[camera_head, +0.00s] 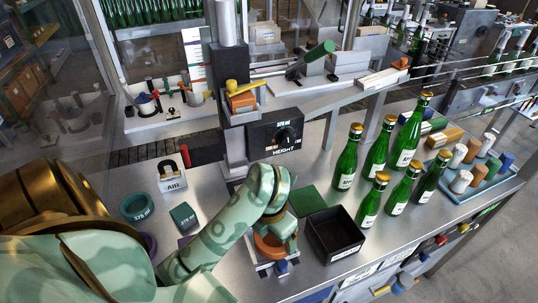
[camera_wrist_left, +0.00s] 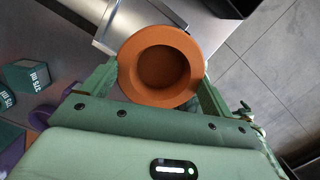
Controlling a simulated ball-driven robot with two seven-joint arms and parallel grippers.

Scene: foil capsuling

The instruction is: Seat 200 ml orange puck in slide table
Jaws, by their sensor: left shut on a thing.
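The orange puck (camera_head: 268,247) is a round ring-like piece, low at the front middle of the bench. In the left wrist view the puck (camera_wrist_left: 160,66) shows its round recess facing the camera. My left gripper (camera_head: 275,238) is shut on it, one finger on each side. A pale metal plate (camera_wrist_left: 122,24), apparently the slide table, lies behind the puck in the left wrist view. In the head view a blue knob (camera_head: 281,267) shows just below the puck. My gripper and the puck hide most of the plate, so I cannot tell whether they touch. My right gripper is not in view.
A black bin (camera_head: 335,236) stands close right of the gripper, with a green pad (camera_head: 307,200) behind it. Green bottles (camera_head: 347,160) stand further right. A green ring (camera_head: 137,207) and green block (camera_head: 183,216), both marked 375 ml, lie left. The height unit (camera_head: 274,137) rises behind.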

